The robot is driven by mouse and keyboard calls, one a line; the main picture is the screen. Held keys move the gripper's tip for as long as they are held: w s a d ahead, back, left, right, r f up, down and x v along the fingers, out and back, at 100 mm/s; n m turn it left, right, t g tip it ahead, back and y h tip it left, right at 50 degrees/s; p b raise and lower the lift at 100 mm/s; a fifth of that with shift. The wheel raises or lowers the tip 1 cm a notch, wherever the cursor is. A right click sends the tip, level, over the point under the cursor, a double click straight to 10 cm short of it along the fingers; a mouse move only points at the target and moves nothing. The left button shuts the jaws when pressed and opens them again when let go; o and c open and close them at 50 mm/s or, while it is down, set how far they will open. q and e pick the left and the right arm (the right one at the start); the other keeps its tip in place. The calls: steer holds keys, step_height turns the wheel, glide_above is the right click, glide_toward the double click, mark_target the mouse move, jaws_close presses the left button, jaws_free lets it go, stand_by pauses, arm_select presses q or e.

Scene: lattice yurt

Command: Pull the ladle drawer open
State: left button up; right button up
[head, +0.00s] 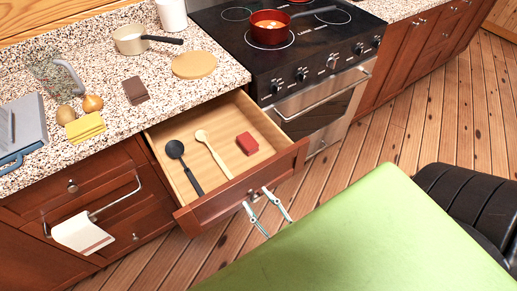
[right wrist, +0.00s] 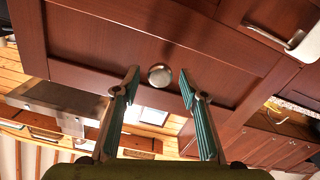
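The ladle drawer (head: 218,206) is pulled well out of the brown cabinet in the head view. Inside it lie a black ladle (head: 178,153), a wooden spoon (head: 207,143) and a red block (head: 247,143). A round metal knob (right wrist: 160,76) is on the drawer front. My right gripper (head: 255,196) is at the drawer front, by the knob. In the right wrist view my right gripper (right wrist: 159,76) is open, with the knob between its fingertips and a gap on each side. My left gripper is not in view.
A stove (head: 318,62) with a red pan (head: 270,26) stands right of the drawer. The counter (head: 110,157) above holds a beige pot (head: 131,40), a round board (head: 194,65) and yellow cloth (head: 86,127). A towel (head: 82,233) hangs at left. Wooden floor (head: 430,119) is clear at right.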

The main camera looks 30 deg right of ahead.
steer(key=s, duration=1.1)
steer(key=shift+s+d, duration=0.2)
steer(key=shift+s, duration=0.1)
